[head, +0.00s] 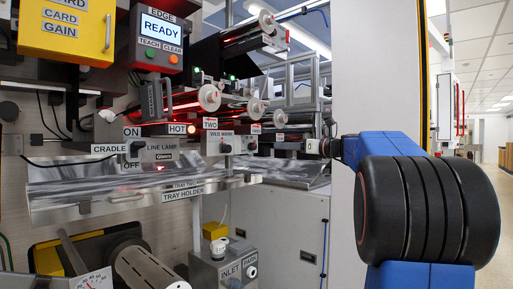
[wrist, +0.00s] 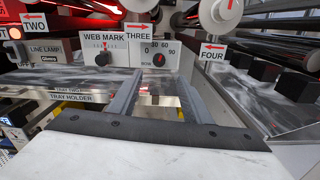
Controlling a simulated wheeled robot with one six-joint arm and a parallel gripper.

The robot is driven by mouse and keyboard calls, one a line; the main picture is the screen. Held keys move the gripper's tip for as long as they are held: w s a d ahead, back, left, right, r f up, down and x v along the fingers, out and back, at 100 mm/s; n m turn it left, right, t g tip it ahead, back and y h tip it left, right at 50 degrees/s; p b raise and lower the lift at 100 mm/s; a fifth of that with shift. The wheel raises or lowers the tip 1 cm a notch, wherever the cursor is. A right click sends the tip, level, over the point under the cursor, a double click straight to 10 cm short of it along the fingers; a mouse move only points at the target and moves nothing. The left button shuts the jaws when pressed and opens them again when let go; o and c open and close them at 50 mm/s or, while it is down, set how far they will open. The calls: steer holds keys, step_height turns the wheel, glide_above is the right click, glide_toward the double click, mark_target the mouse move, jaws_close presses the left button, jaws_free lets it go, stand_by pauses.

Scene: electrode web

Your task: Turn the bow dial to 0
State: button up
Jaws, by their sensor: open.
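A scale dial (wrist: 159,59) with a dark round knob and marks 0, 30, 60 and 90 sits on a white plate below the THREE label, straight ahead in the wrist view. In the head view my gripper (head: 325,147) is at the end of the blue arm, right of the labelled panels.
The WEB MARK knob (wrist: 102,59) is just left of the dial, with the LINE LAMP plate (wrist: 45,52) further left. Rollers pass above. Dark blocks (wrist: 265,70) stand to the right under the FOUR label. The tray holder (wrist: 72,98) lies below left.

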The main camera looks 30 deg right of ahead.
mark_target(254, 145)
steer(key=x, duration=1.5)
steer(key=shift+a, duration=0.1)
steer(key=shift+c, duration=0.5)
steer(key=c, duration=0.9)
